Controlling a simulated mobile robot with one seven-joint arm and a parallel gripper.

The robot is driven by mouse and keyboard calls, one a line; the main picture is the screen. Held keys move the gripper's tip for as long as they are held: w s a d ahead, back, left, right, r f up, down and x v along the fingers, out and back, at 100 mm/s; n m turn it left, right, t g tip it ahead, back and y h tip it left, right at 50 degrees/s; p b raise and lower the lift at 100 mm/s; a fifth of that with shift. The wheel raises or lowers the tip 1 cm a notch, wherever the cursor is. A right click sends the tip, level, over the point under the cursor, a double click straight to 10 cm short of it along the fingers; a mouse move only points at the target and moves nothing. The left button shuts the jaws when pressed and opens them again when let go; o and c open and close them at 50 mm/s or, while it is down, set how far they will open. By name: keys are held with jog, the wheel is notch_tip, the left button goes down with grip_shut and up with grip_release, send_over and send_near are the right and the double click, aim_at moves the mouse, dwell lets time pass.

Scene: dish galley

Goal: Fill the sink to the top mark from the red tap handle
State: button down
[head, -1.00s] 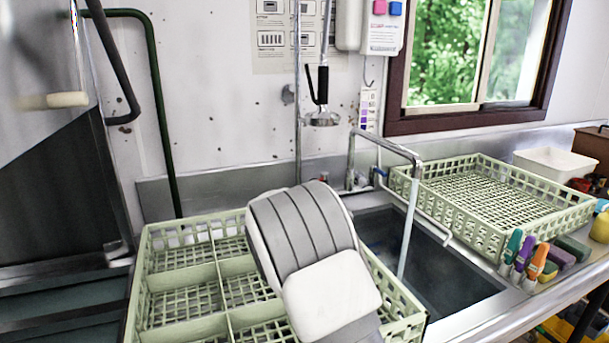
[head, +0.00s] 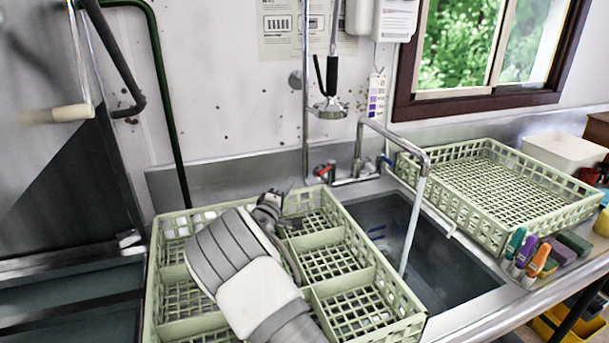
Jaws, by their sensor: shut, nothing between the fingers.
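The red tap handle (head: 323,170) sits at the left of the tap body behind the sink. The bent metal spout (head: 395,139) rises from that body. A pale stream of water (head: 411,228) runs from the spout into the dark sink basin (head: 445,262). The water level and the top mark cannot be made out; small bluish patches show on the basin's left side. My gripper (head: 284,197) is over the left rack, left of and a little below the red handle in the picture, apart from it. It is shut and empty.
A green divided rack (head: 372,308) stands left of the sink, under my arm. Another green rack (head: 490,222) is at the right. A spray head (head: 329,108) hangs above the tap. Coloured markers (head: 523,250) stand at the sink's right edge.

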aim_at(326, 168)
jog(key=f+x, duration=0.1)
jog(key=x, duration=0.9)
jog(key=shift+s+d+r, duration=0.15)
jog(key=shift+s+d, duration=1.25)
jog(key=shift+d, duration=0.15)
jog(key=shift+s+d, duration=0.1)
jog(key=shift+d, duration=0.1)
jog(key=shift+s+d, duration=0.25)
